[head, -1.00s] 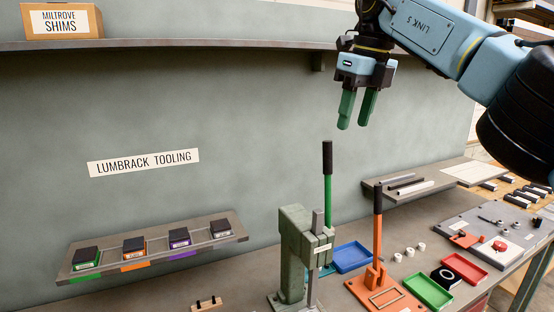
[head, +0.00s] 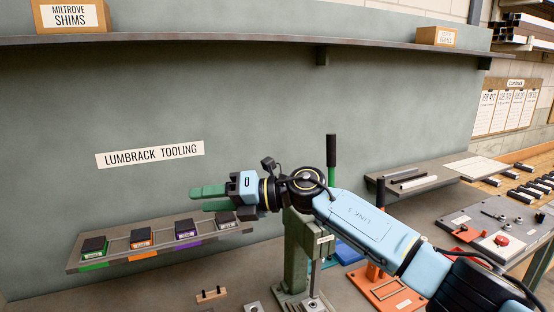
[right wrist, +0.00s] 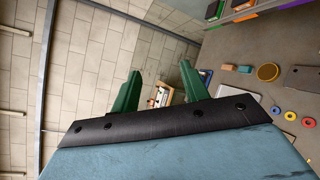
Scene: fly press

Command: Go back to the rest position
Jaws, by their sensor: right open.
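My right gripper (head: 203,199) is in the middle of the head view, with its arm coming in from the lower right. Its green fingers point left, stand apart and have nothing between them. In the picture they lie just above the right end of the tool shelf (head: 120,255); I cannot tell the depth gap. The right wrist view shows the same two fingers (right wrist: 160,72), spread and empty. The green fly press (head: 297,250) stands behind or below my arm, which hides part of it. My left gripper is not in view.
The tool shelf carries a green-based block (head: 94,247), an orange one (head: 140,238), a purple one (head: 185,229) and another dark one (head: 226,219). An orange hand press (head: 390,294) and a blue tray (head: 348,252) are partly hidden by my arm. The upper shelf (head: 250,40) crosses above.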

